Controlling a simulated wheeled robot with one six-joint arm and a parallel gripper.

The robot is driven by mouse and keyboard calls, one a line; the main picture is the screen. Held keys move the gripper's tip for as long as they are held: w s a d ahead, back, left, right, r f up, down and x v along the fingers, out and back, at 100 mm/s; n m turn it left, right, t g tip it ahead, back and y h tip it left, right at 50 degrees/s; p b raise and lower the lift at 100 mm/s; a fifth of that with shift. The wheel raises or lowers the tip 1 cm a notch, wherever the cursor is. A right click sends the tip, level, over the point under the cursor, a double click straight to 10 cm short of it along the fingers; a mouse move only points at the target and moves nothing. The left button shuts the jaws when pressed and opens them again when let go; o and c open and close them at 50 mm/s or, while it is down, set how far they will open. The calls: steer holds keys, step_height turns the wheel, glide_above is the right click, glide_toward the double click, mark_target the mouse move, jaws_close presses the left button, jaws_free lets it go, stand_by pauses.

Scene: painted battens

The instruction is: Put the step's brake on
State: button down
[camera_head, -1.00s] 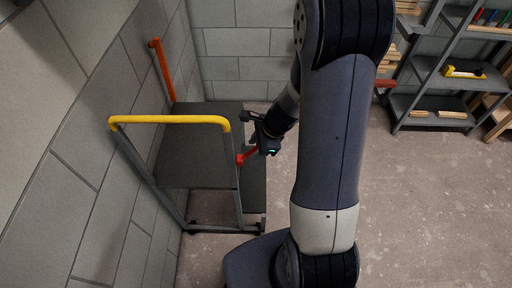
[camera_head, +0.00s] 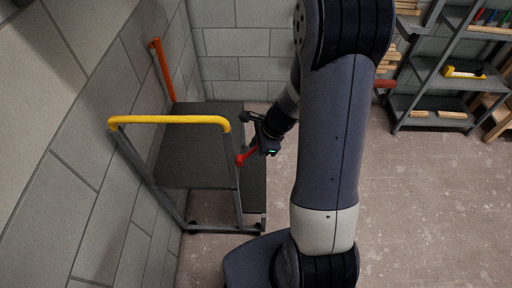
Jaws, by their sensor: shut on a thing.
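The step (camera_head: 198,165) is a grey wheeled platform with a yellow handrail (camera_head: 170,119), standing against the block wall at the left. A lower tread (camera_head: 254,190) shows on its right side. A short red lever (camera_head: 243,159), which looks like the brake, sticks out at the step's right side. My gripper (camera_head: 256,147) is at the lever's upper right end and is shut on it. The fingertips are small and dark here, so the exact grip is hard to see.
An orange-red bar (camera_head: 162,69) is fixed on the wall behind the step. A grey shelf unit (camera_head: 436,107) with battens and a yellow tool (camera_head: 464,73) stands at the back right. The concrete floor at the right is clear.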

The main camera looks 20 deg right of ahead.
steer(key=shift+d+f, duration=0.1)
step_height(320, 180, down, 9)
steer(key=s+d+t+y+b, duration=0.1)
steer(key=d+t+y+b, duration=0.2)
steer(key=y+b, duration=0.7)
steer(key=shift+f+t+b, duration=0.2)
steer(key=shift+t+b, duration=0.1)
steer(key=shift+b, duration=4.55)
steer(key=shift+a+f, duration=0.1)
steer(key=c, duration=1.1)
jaws_free()
steer(key=shift+o, duration=0.2)
